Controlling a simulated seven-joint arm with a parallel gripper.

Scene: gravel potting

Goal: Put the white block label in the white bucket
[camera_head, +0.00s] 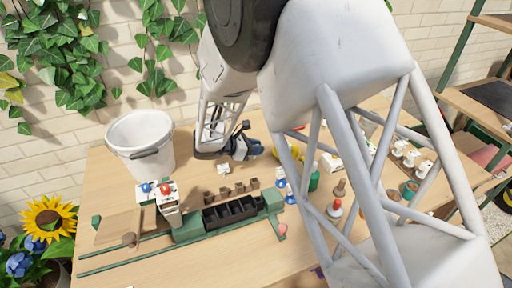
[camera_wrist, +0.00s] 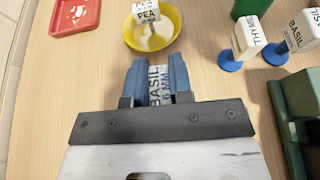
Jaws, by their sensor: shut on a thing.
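My gripper (camera_wrist: 158,70) is shut on a white block label (camera_wrist: 159,88) printed "BASIL" and a line beginning with 6. The label sits between the two blue fingers, which cover its sides. In the head view, my gripper (camera_head: 248,148) is low over the back of the table, partly hidden by my arm. The white bucket (camera_head: 140,137) stands upright at the back left of the table, to the left of my gripper and apart from it. It has a dark handle, and its inside looks empty from here.
A yellow bowl (camera_wrist: 172,23) with a white "PEA" block (camera_wrist: 146,11) lies ahead of the fingers. A red tray (camera_wrist: 75,17) is at upper left. Labels on blue bases (camera_wrist: 230,62) and a green rack (camera_wrist: 300,100) are at right. Small brown pots (camera_head: 224,194) stand mid-table.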

